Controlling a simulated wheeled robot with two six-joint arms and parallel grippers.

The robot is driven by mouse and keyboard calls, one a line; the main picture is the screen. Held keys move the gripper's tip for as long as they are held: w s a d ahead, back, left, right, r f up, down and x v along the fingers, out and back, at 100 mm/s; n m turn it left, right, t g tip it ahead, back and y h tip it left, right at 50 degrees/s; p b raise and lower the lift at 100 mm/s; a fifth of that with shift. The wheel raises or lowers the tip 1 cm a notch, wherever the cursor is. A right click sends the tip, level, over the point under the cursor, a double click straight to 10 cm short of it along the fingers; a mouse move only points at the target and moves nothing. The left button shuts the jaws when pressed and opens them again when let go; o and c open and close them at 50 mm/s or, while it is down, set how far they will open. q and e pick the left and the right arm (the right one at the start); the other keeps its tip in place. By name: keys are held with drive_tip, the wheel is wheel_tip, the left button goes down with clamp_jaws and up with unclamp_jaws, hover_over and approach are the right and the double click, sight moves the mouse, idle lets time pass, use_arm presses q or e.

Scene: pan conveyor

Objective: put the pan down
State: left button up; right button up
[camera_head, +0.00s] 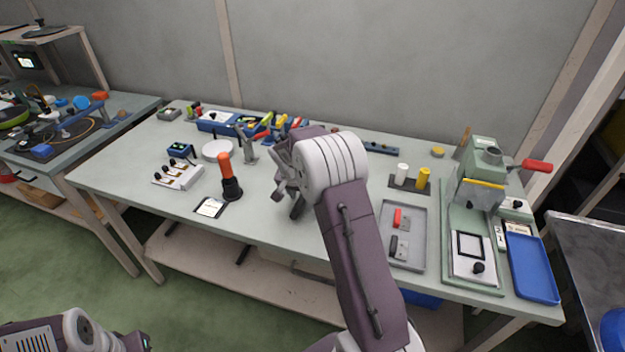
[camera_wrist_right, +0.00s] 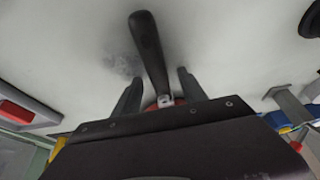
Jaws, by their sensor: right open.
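My right gripper (camera_head: 285,189) is low over the middle of the green-topped workbench (camera_head: 130,188), with its jaws apart. In the right wrist view, a black handle (camera_wrist_right: 148,48) lies between the two open fingers (camera_wrist_right: 160,88) and extends beyond them. The clear gap beside each finger shows no grip on it. A small metal fitting and a bit of red show at the handle's near end. The dark gripper body hides the rest, so I cannot tell whether this is the pan. The handle's dark end (camera_head: 296,209) shows below the gripper in the head view. Only part of my left arm shows at bottom left.
An orange-handled tool (camera_head: 226,172) stands left of the gripper. A grey tray (camera_head: 417,211) with small parts lies to the right, before a green press (camera_head: 483,185) and a blue tray (camera_head: 531,268). A blue tool box (camera_head: 214,126) stands behind. Bench space around the gripper is mostly clear.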

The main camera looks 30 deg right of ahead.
drive_tip(key=shift+r, duration=0.1)
clamp_jaws()
idle(1.2)
